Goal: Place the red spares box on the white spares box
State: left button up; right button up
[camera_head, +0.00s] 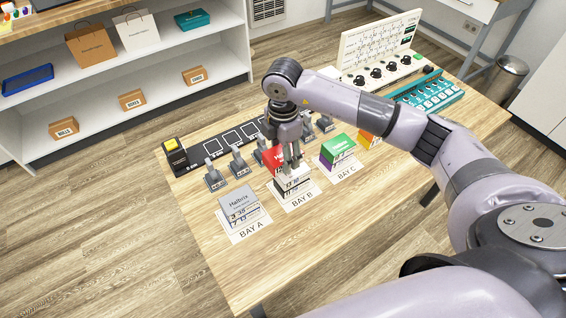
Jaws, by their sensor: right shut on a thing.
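My right gripper (290,165) comes down over the BAY B card and is shut on the red spares box (271,160). The gripper's fingers hide part of the red box. A white box with dark print (293,187) shows directly below, on the BAY B card (302,202). The red box is over this white box, but I cannot tell whether they touch. My left gripper is not in view.
A grey box stack (240,207) stands on BAY A, and a green-topped stack (339,148) on BAY C. An orange box (369,140) is farther right. Grey levers (239,162) line a dark strip behind. The wooden table's (330,235) front is clear.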

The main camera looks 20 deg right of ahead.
notch_tip(320, 180, down, 5)
jog(key=shift+r+p, duration=0.1)
jog(key=shift+p, duration=0.3)
jog(key=shift+f, duration=0.2)
jog(key=shift+f, duration=0.2)
jog(key=o, duration=1.2)
jog(key=shift+r, duration=0.1)
